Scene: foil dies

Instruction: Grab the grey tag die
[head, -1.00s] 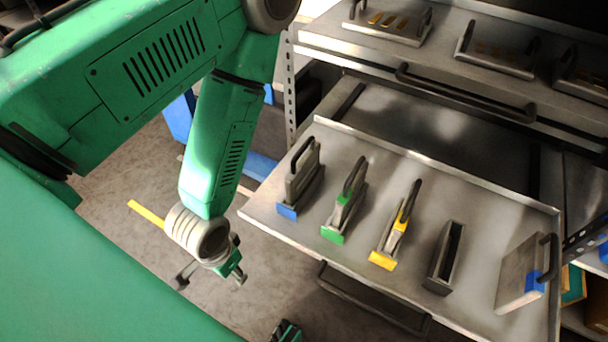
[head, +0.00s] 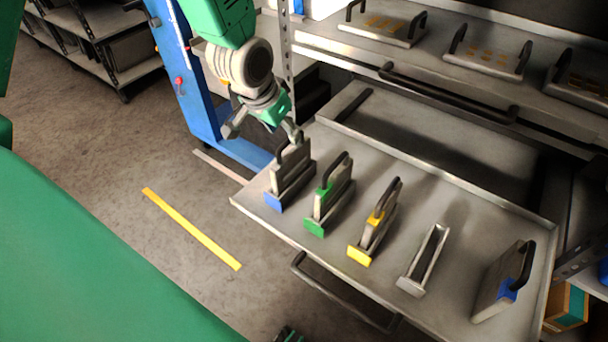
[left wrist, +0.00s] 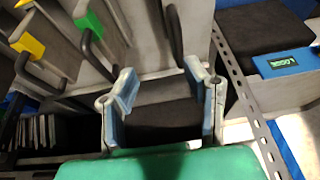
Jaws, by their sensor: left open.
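The grey tag die (head: 292,158) is a grey plate with a dark handle and no coloured tag that I can see. It stands upright in the blue-fronted holder (head: 275,202) at the left end of the tray (head: 335,240). My left gripper (head: 262,132) is open and empty just above and behind it, and one finger overlaps the die's top in the head view. In the left wrist view the open fingers (left wrist: 160,95) show with a dark handle (left wrist: 174,32) beyond them, apparently this die's. A small green and black part at the head view's bottom edge may be my right gripper (head: 289,335).
A green tag die (head: 335,185) and a yellow tag die (head: 383,215) stand close by in matching holders. A grey holder (head: 424,262) is empty. A blue tag die (head: 500,285) rests at the tray's right. A shelf (head: 440,78) with more dies is behind.

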